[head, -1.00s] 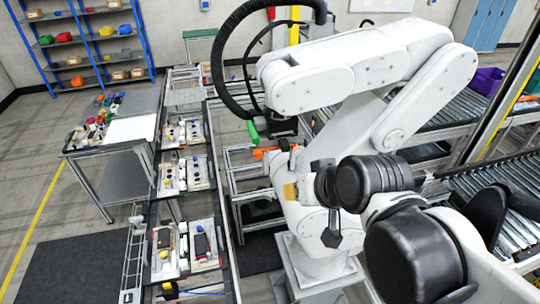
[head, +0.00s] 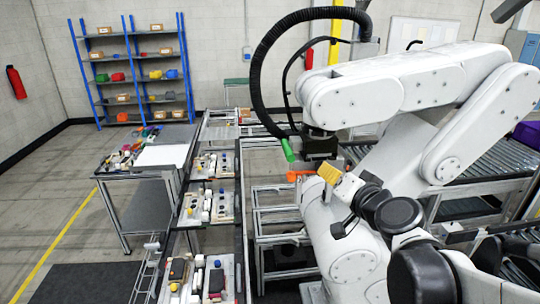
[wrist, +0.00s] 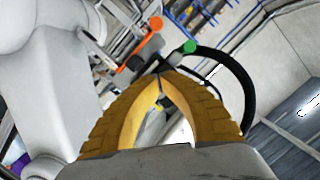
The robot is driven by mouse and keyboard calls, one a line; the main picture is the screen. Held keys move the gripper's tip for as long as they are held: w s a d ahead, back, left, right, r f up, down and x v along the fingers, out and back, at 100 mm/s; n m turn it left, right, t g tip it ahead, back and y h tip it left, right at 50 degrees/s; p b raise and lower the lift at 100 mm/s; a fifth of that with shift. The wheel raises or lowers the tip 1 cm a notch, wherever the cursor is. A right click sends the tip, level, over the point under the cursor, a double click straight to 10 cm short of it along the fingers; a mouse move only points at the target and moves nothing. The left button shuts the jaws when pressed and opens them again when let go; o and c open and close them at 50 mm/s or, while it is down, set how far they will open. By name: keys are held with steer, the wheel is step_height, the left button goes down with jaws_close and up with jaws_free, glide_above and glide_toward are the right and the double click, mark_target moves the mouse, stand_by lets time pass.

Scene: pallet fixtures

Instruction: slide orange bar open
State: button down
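The orange bar (head: 300,175) sits under the dark tool head of the large white robot arm, left of my gripper (head: 318,168). In the wrist view the orange bar (wrist: 140,43) shows above and left of the fingertips, with a round orange end. My gripper (wrist: 162,74) has two yellow ribbed fingers whose tips come together, with nothing seen between them. The fingertips appear apart from the bar. In the head view the fingers partly cover the area right of the bar.
The white robot arm (head: 400,92) fills the right side. Trays with small parts (head: 212,203) stand at left.

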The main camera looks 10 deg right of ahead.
mark_target(297, 166)
steer(key=shift+w, duration=0.1)
steer(key=x, duration=0.9)
steer(key=shift+w+a+f, duration=0.1)
steer(key=shift+w+a, duration=0.05)
steer(key=shift+w, duration=0.2)
steer(key=shift+w+a+f, duration=0.1)
steer(key=shift+a+f, duration=0.25)
steer(key=shift+f, duration=0.15)
steer(key=shift+w+a+f, duration=0.1)
steer(key=shift+a+f, duration=0.25)
steer(key=shift+f, duration=0.15)
steer(key=shift+s+a+f, duration=0.1)
steer(key=shift+a+f, duration=0.4)
steer(key=shift+f, duration=0.2)
